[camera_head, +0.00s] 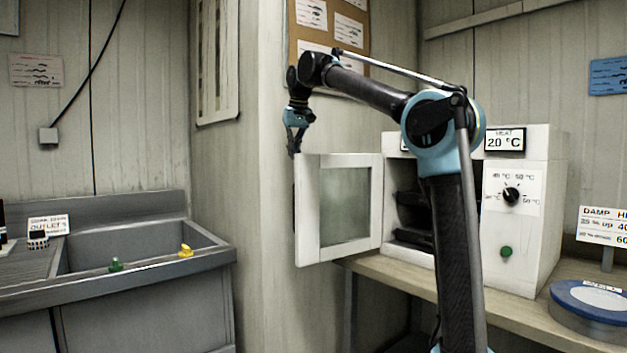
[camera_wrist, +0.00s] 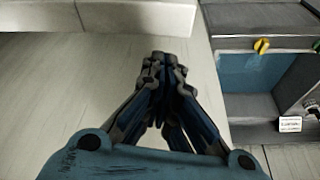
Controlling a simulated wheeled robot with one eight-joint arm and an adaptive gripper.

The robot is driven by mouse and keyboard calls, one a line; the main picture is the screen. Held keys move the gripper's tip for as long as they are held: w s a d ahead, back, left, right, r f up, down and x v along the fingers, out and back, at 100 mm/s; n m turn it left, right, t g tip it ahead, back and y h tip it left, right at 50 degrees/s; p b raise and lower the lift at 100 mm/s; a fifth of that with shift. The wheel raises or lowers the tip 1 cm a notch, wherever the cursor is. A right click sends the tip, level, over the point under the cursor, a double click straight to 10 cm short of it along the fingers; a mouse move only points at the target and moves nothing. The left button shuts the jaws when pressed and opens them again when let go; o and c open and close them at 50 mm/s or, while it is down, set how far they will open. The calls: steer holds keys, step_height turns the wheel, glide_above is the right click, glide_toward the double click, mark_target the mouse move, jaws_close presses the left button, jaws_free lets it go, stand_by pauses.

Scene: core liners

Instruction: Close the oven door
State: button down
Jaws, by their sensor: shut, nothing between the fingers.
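The white oven (camera_head: 535,195) stands on a wooden bench, with a dial and a green button on its front panel. Its framed, windowed door (camera_head: 308,210) is swung wide open to the left. Dark shelves or trays show inside the oven, partly hidden by my arm. My gripper (camera_head: 296,152) points down by the top left edge of the door, its fingers shut and empty. I cannot tell whether it touches the door. A white edge at the top left there may be the door.
A grey sink (camera_head: 130,250) stands at the left, with a green and a yellow tap knob (camera_head: 186,250) on its front rim. A blue round device (camera_head: 592,302) sits on the bench (camera_head: 520,312) at the right. The floor between sink and bench is clear.

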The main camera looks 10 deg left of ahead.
steer(key=x, duration=0.6)
steer(key=d+x, duration=0.1)
steer(key=x, duration=0.2)
steer(key=shift+w+a+f, duration=0.1)
steer(key=shift+w+f, duration=0.3)
steer(key=shift+w, duration=0.1)
